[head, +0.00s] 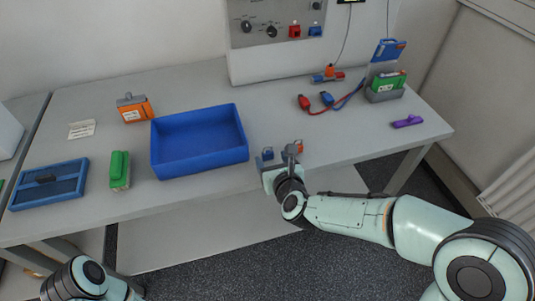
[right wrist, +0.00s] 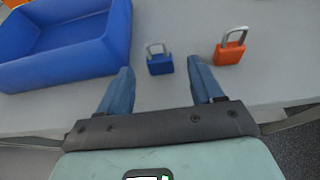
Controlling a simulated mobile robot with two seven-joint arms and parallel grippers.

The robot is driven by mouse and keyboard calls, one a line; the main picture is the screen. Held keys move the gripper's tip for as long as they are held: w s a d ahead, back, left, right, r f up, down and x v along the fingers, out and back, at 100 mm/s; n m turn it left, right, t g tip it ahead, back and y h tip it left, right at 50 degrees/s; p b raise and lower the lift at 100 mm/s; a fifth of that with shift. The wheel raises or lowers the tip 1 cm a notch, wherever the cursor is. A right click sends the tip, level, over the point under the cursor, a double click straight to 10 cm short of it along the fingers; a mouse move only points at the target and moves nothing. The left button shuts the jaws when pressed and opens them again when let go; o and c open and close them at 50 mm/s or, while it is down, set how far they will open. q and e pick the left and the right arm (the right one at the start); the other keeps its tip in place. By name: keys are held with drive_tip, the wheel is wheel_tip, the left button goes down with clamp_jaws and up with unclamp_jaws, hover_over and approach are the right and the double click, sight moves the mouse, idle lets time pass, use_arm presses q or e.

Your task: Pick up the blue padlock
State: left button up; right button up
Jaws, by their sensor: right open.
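The blue padlock (right wrist: 160,65) stands on the table near its front edge, its silver shackle pointing up and away in the right wrist view. In the head view it shows as a small blue patch (head: 267,154) beside my right gripper (head: 280,158), which partly covers it. My right gripper is open, and in the right wrist view its two blue-grey fingers lie to either side of the padlock's near end. The padlock appears between and just beyond the fingertips; I see no contact. My left gripper is out of view.
An orange padlock (right wrist: 229,52) stands just right of the right finger. A blue bin (head: 200,163) is to the left.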

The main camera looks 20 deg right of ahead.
sight(268, 152)
drive_tip(key=p+x, duration=0.1)
drive_tip(key=x, duration=0.4)
drive_tip(key=shift+w+r, duration=0.15)
drive_tip(key=shift+w, duration=0.15)
drive_tip(key=c, duration=1.1)
